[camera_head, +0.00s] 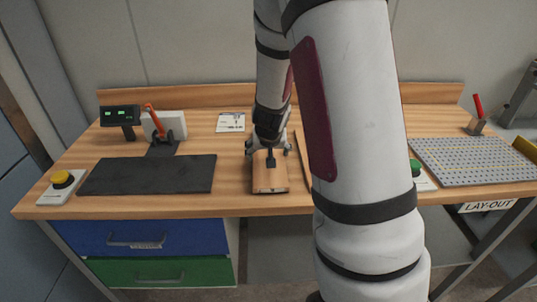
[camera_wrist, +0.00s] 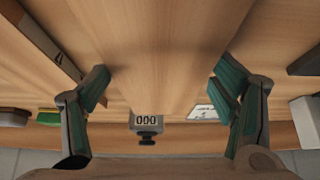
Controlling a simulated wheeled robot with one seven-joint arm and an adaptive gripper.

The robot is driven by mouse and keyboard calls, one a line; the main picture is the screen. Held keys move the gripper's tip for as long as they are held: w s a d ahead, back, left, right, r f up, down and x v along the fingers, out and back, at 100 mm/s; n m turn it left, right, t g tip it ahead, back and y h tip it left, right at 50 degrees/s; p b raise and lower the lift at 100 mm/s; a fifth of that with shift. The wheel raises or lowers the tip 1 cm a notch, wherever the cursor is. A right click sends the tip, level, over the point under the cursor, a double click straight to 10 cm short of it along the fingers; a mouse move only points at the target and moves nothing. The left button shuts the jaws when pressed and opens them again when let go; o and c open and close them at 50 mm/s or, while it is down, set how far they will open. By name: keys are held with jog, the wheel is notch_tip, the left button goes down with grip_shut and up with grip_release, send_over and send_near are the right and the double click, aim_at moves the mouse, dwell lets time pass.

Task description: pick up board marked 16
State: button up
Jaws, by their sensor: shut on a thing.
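My gripper (camera_head: 268,149) is low over the middle of the bench, its fingers spread around a light wooden board (camera_head: 270,181) with a dark front edge. The gripper is shut on this board across its width. A black piece shows above the board's middle. In the wrist view, my two green-padded fingers (camera_wrist: 163,90) stand wide apart with wood between them; board and benchtop are hard to tell apart there. No number 16 is readable on the board. A second narrow wooden piece (camera_head: 303,160) lies just right of it, partly hidden by my arm.
A black mat (camera_head: 150,174) and a yellow button (camera_head: 62,179) are on the left. A grey perforated plate (camera_head: 475,161) and a green button (camera_head: 416,168) are on the right. A 000 counter (camera_wrist: 147,121) stands near the back ledge. The bench (camera_head: 215,200) is clear beside the mat.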

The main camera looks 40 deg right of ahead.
jog(key=shift+r+p, duration=0.4)
jog(key=shift+r, duration=0.55)
jog(key=s+a, duration=0.1)
jog(key=s, duration=0.2)
jog(key=s+r, duration=0.1)
jog(key=s, duration=0.3)
jog(key=s+a, duration=0.1)
jog(key=s, duration=0.2)
jog(key=shift+s+a+r+b, duration=0.3)
jog(key=shift+s+r, duration=0.05)
jog(key=shift+s, duration=0.05)
jog(key=shift+s+r+p, duration=0.1)
jog(key=shift+s+p, duration=0.3)
jog(key=shift+p, duration=0.55)
jog(key=shift+s+p, duration=0.45)
jog(key=shift+p, duration=0.35)
jog(key=s+p, duration=0.1)
jog(key=p, duration=0.1)
jog(key=s+a+p, duration=0.1)
jog(key=s+p, duration=0.1)
jog(key=p, duration=0.1)
jog(key=shift+a+r+p, duration=0.1)
jog(key=shift+r+p, duration=0.05)
jog(key=shift+p, duration=0.2)
